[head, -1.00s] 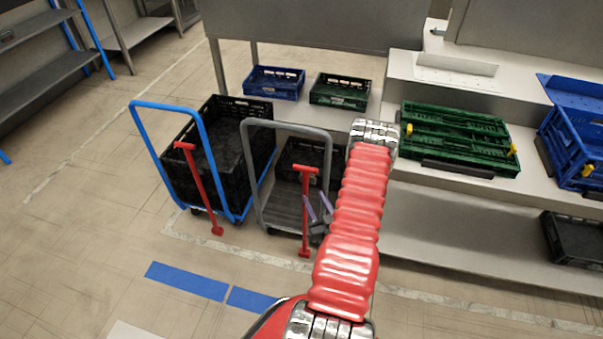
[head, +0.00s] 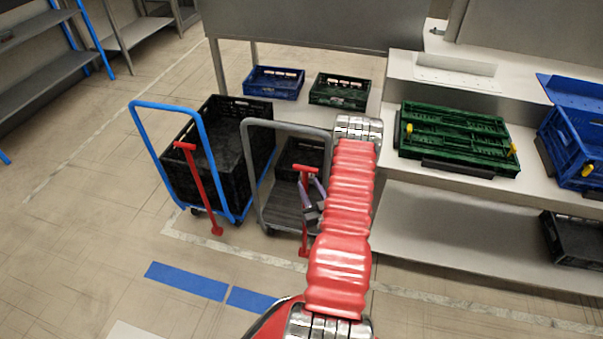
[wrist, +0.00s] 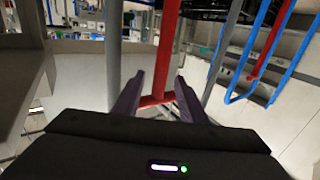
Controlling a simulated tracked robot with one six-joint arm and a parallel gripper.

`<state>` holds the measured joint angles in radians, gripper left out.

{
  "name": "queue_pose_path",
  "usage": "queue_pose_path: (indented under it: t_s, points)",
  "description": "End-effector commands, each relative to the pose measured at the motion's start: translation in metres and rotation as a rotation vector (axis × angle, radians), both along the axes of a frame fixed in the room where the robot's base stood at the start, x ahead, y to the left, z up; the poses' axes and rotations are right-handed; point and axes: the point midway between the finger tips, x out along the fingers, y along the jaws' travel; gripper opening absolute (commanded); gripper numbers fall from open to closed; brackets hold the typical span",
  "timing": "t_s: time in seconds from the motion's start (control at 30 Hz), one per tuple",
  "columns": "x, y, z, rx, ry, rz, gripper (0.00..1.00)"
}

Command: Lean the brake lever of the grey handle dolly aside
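The grey handle dolly (head: 246,165) stands on the floor left of my arm in the head view. Its upright red brake lever (head: 304,237) has a crossbar at the top and is partly covered by my gripper. My gripper (head: 309,180) is open, its purple fingers close to the upper part of the lever. In the wrist view, the red lever (wrist: 168,50) and its crossbar show between the two spread fingers of my gripper (wrist: 159,77). I cannot tell whether the fingers touch it. The grey handle's posts (wrist: 115,50) show on both sides.
A blue handle dolly (head: 153,160) with a black crate (head: 258,142) and its own red lever (head: 203,195) stands to the left. A grey bench (head: 440,225) with green crates (head: 408,150) is right of my arm. Open floor lies in front.

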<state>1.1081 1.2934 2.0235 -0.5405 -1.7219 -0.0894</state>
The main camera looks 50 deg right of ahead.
Motion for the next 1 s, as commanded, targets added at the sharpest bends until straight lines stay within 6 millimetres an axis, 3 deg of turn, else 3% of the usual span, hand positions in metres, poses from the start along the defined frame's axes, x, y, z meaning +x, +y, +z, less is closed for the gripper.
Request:
queue_pose_path:
  t_s: [0.5, 0.93, 1.0]
  points:
    - [0.063, -0.040, 0.000, -0.002, 0.000, 0.001, 0.38]
    - [0.070, -0.045, 0.000, 0.001, 0.001, 0.000, 0.38]
    - [0.070, -0.045, 0.000, 0.000, 0.000, 0.000, 0.33]
